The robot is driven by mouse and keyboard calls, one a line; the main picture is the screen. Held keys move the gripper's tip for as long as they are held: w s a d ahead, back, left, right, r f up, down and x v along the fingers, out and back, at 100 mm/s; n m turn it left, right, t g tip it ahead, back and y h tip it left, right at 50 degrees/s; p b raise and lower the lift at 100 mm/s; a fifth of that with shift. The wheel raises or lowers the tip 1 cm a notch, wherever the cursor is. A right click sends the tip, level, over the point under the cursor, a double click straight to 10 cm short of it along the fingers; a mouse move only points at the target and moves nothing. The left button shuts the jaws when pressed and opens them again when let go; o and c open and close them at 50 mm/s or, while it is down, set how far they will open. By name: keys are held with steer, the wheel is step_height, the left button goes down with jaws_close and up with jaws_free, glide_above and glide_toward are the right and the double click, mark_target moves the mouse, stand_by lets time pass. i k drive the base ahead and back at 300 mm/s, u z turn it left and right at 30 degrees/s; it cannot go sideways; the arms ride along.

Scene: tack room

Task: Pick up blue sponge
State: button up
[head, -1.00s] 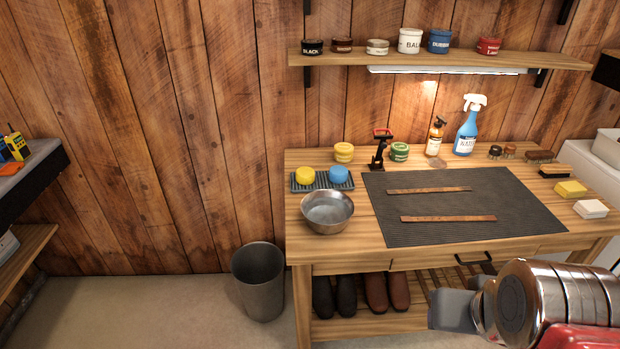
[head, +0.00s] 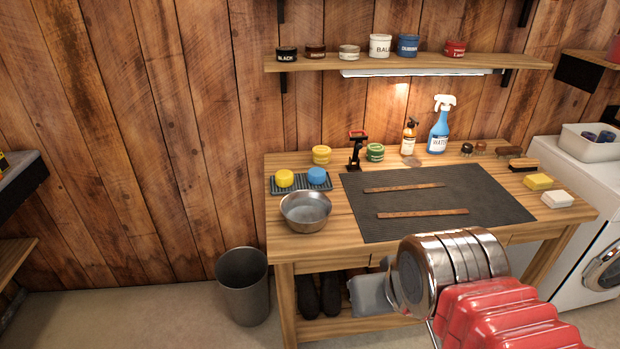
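The blue sponge (head: 316,175) is round and sits on a dark ridged tray (head: 302,187) at the back left of the wooden workbench (head: 300,246). A yellow round sponge (head: 285,178) sits beside it on the same tray, to its left.
A metal bowl (head: 306,211) stands just in front of the tray. A yellow tin (head: 321,155), a black stand with a red top (head: 356,150) and a green tin (head: 375,152) stand behind and to the right. A dark mat (head: 440,225) with two leather straps covers the middle. A bin (head: 243,287) stands on the floor.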

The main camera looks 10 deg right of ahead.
mark_target(316, 176)
steer(key=z, duration=0.05)
steer(key=i, duration=0.95)
steer(key=u, duration=0.05)
